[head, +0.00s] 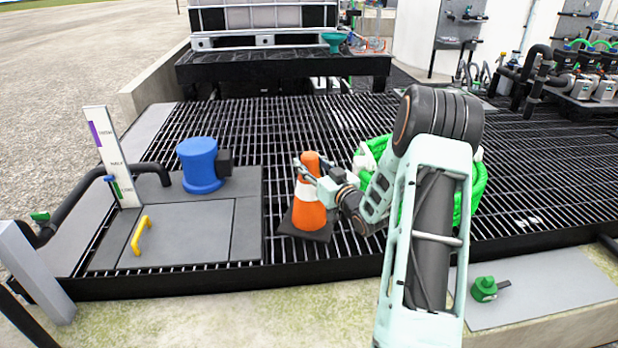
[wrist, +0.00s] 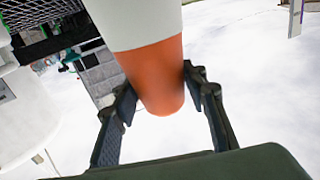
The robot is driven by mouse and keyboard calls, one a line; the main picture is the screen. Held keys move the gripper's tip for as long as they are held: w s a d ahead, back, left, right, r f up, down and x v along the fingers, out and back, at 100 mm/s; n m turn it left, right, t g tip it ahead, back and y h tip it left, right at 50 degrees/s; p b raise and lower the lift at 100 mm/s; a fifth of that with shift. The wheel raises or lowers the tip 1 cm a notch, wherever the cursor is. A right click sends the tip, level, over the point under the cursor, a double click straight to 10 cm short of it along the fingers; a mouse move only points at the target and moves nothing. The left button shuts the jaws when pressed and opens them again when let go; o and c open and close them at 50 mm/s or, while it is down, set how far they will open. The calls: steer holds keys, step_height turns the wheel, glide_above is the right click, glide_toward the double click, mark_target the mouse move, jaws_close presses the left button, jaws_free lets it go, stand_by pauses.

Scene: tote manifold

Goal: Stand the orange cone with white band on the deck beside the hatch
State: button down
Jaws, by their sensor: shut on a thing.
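The orange cone with white band (head: 312,214) is near the middle of the head view, roughly upright with its dark square base low. It is over the black grating deck (head: 345,245), just right of the grey hatch panel (head: 180,230) with its yellow handle (head: 141,235). Whether the base touches the grating is hard to tell. My gripper (head: 309,168) comes from the right and is shut on the cone's upper part. In the wrist view the cone (wrist: 160,60) sits between the two fingers of my gripper (wrist: 160,82), its tip toward my palm.
A blue cylinder (head: 200,165) stands on the grey panel at the back. A white gauge board (head: 113,160) and a black pipe (head: 72,205) are at the left. Open grating lies behind the cone.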

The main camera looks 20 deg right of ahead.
mark_target(309, 190)
steer(key=shift+w+f, duration=0.35)
steer(key=shift+f, duration=0.05)
steer(key=shift+w+d+f+b, duration=0.15)
steer(key=shift+f+b, duration=0.7)
steer(key=shift+f, duration=0.7)
steer(key=shift+f, duration=0.15)
steer(key=c, duration=1.2)
jaws_free()
